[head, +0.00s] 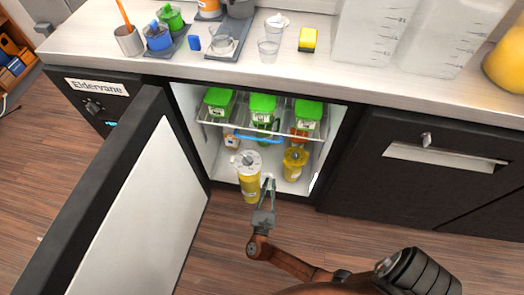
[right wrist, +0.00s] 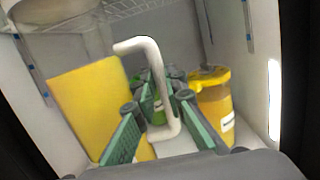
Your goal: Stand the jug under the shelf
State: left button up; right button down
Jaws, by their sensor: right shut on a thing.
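The jug (head: 249,183) has yellow contents and a pale lid, and is at the front opening of the fridge, roughly upright. Its lower end overlaps the fridge's front edge; I cannot tell whether it touches the floor inside. The wire shelf (head: 283,105) is above and behind it. My right gripper (head: 267,190) is shut on the jug's white handle, on the jug's right side. In the right wrist view, the handle (right wrist: 150,52) rises between the green-padded fingers (right wrist: 157,103), with the yellow jug body (right wrist: 85,105) to the left. My left gripper is not in view.
Several green-lidded boxes (head: 263,105) stand on the shelf. A yellow-lidded container (head: 294,164) stands below, right of the jug, with smaller items behind. The open fridge door (head: 140,215) is at the left. A closed dark cabinet (head: 420,185) is at the right.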

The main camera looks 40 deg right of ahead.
jog(key=shift+w+f, duration=0.15)
jog(key=shift+w+d, duration=0.1)
jog(key=shift+d, duration=0.05)
pick_arm(q)
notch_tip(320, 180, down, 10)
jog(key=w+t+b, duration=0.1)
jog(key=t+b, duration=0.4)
jog(key=b, duration=0.3)
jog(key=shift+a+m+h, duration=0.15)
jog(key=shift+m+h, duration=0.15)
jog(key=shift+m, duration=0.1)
pick_arm(e)
jog(key=w+d+f, duration=0.3)
jog(key=w+d, duration=0.8)
jog(key=d, duration=0.2)
jog(key=shift+w+d+f, duration=0.15)
jog(key=shift+d+f, duration=0.05)
jog(key=shift+f, duration=0.05)
